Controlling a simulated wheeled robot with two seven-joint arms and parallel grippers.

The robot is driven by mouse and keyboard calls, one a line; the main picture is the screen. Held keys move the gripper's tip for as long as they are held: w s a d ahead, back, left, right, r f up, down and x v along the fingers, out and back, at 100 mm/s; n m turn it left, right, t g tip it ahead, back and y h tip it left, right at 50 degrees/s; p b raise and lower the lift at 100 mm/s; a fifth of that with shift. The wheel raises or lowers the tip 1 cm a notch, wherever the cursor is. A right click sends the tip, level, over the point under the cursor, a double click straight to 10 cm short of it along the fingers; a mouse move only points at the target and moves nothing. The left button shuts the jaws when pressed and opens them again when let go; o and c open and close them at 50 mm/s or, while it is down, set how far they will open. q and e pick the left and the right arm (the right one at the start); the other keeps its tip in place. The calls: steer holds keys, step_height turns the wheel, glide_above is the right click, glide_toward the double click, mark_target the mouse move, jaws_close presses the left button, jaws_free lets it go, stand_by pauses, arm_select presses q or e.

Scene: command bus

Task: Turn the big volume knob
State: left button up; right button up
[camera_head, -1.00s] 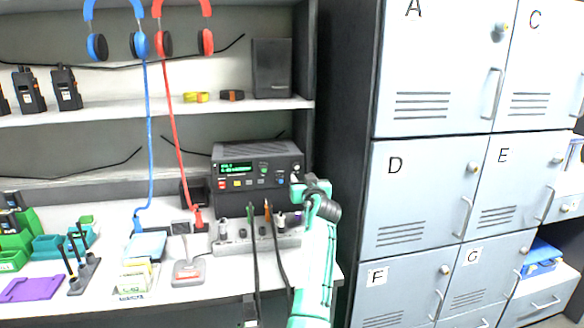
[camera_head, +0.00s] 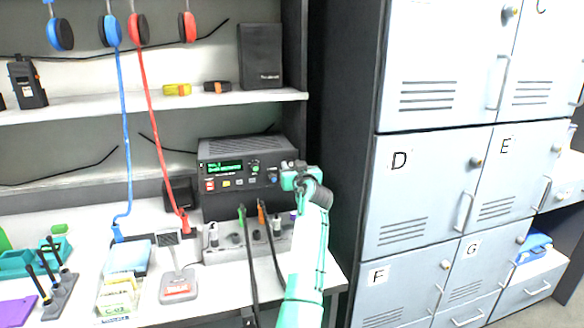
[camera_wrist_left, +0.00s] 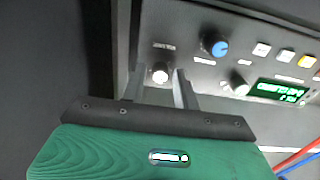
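The dark radio unit (camera_head: 240,150) stands on the desk against the back wall, its front panel lit green. The labels are too blurred to read, so I cannot tell which is marked volume. My left gripper (camera_head: 287,180) is at the radio's right end. Its fingers are apart, with the white-faced knob in the gap between their tips; contact cannot be made out. The blue-faced knob is outside the fingers. My right gripper is not in view.
A desk microphone (camera_head: 178,284) and stacked cards (camera_head: 120,290) stand to the left. A shelf (camera_head: 150,110) runs above. Grey lockers (camera_head: 425,185) rise close on the right.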

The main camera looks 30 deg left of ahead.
arm_select(q)
jaws_close()
steer(key=shift+m, duration=0.3)
steer(key=shift+m, duration=0.3)
steer(key=shift+m+p, duration=0.5)
steer(key=shift+m, duration=0.1)
steer(key=m+p, duration=0.3)
steer(key=m, duration=0.3)
steer(key=shift+m, duration=0.3)
steer(key=shift+m+p, duration=0.3)
steer(key=shift+m, duration=0.2)
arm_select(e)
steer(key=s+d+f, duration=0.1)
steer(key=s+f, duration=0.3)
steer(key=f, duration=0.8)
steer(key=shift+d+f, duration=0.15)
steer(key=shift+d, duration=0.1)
